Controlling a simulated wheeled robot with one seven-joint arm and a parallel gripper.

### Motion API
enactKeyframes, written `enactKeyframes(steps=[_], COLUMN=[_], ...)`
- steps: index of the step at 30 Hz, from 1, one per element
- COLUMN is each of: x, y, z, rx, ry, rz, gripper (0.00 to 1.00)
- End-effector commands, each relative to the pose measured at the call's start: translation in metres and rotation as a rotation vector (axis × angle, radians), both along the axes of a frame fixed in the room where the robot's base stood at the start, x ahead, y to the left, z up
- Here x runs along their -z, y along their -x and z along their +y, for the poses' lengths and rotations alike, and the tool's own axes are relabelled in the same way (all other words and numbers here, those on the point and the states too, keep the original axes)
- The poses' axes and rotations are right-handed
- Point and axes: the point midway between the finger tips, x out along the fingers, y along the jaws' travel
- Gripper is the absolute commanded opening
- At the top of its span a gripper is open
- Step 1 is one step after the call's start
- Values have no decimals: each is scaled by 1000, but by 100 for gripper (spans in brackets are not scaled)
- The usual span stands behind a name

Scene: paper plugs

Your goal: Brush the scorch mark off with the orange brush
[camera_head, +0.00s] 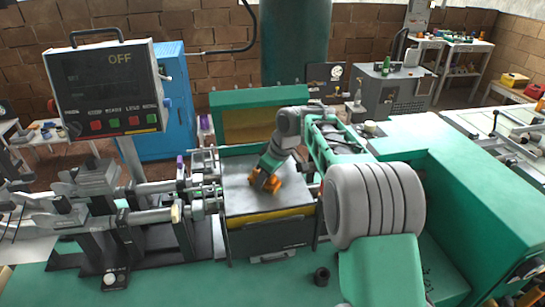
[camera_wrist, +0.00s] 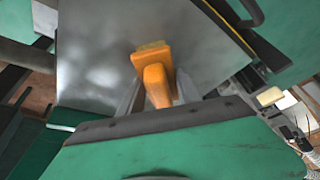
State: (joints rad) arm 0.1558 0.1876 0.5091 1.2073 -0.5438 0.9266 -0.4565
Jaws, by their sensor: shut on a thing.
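The orange brush (camera_head: 266,183) is in my gripper (camera_head: 268,175), over the grey metal plate (camera_head: 248,205) at the middle of the head view. In the wrist view the brush (camera_wrist: 155,75) stands between the two fingers of my gripper (camera_wrist: 155,95), which are shut on its handle. Its pale bristle end (camera_wrist: 151,54) points away from the gripper, toward the plate (camera_wrist: 100,45). I cannot tell whether the bristles touch the plate. No distinct scorch mark shows on the visible plate; the arm and brush hide part of it.
A green-framed yellow panel (camera_head: 262,124) stands behind the plate. A machine with metal shafts (camera_head: 130,205) is at the left, below a display box reading OFF (camera_head: 108,88). A small dark ring (camera_head: 321,276) lies in front.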

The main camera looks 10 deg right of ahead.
Motion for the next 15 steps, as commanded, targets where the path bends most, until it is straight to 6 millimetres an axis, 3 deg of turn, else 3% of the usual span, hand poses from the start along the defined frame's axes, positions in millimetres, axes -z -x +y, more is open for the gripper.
enactKeyframes(steps=[10,15], x=[2,1], y=[0,0], z=[21,5], rx=[15,14], ry=[0,0], rz=[3,3], gripper=[2,2])
